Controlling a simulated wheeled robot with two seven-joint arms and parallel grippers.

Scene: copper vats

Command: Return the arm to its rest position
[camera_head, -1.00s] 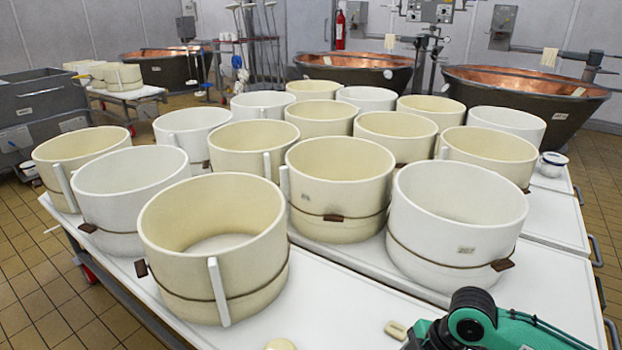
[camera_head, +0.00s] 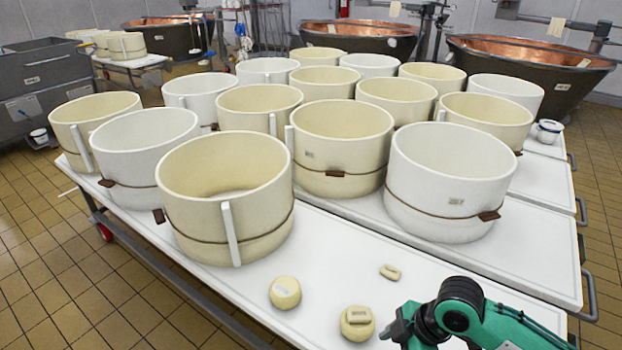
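My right arm comes in from the lower right, green and black, over the front of the white table (camera_head: 345,262). Its gripper (camera_head: 392,334) is at the bottom edge, just right of a small round cheese (camera_head: 357,326) with a tan block on top. A grey fingertip shows, but the picture does not show whether the gripper is open or shut. Another small round cheese (camera_head: 285,292) with a pale label lies to the left. A small tan block (camera_head: 390,272) lies on the table above the gripper. My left gripper is not in view.
Several cream and white cheese moulds (camera_head: 224,190) stand on the tables, with a white one (camera_head: 450,180) nearest my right arm. Copper vats (camera_head: 530,62) stand behind. A small white pot (camera_head: 547,131) is at the right. The table's front strip is partly clear.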

